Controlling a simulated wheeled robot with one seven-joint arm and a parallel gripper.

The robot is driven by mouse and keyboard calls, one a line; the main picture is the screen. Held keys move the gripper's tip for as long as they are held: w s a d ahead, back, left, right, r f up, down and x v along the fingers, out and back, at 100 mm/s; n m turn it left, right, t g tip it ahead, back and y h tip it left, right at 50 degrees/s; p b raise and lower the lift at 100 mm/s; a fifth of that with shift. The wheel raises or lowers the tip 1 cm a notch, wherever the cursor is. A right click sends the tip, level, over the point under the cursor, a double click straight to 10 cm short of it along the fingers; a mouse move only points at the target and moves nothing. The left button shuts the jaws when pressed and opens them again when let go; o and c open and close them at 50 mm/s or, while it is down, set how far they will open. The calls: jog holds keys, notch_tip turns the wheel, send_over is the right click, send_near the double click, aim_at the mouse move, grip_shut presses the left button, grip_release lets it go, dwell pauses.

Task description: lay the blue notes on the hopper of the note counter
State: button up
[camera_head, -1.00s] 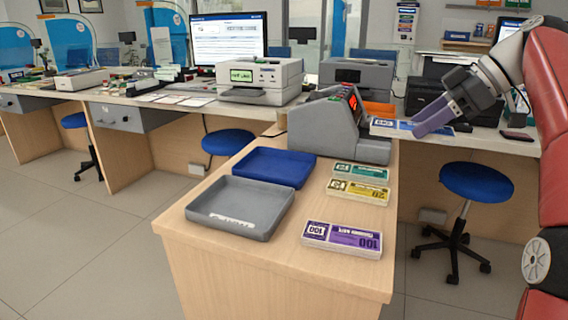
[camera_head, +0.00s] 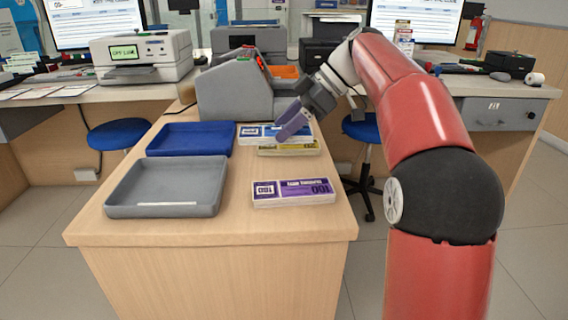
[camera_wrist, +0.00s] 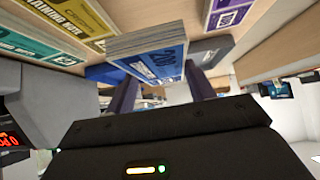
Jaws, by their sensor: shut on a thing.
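The blue notes (camera_head: 262,131) are a banded bundle in my gripper (camera_head: 290,127), above the wooden counter in front of the note counter. In the wrist view the blue notes (camera_wrist: 155,62) sit between my two fingers, tilted. The note counter (camera_head: 235,97) is a grey machine with a small red display, at the far end of the counter. It also shows at the left of the wrist view (camera_wrist: 35,105). I cannot clearly make out its hopper. The bundle is apart from the machine's top.
Yellow notes (camera_head: 290,150) and purple notes (camera_head: 293,193) lie on the counter. Green notes (camera_wrist: 35,45) show in the wrist view. A blue tray (camera_head: 190,140) and a grey tray (camera_head: 165,188) stand at the left, both empty.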

jog(key=shift+f+b, duration=0.55)
jog(key=shift+f, duration=3)
jog(key=o, duration=0.8)
jog(key=shift+f, duration=0.1)
jog(key=shift+c, duration=0.2)
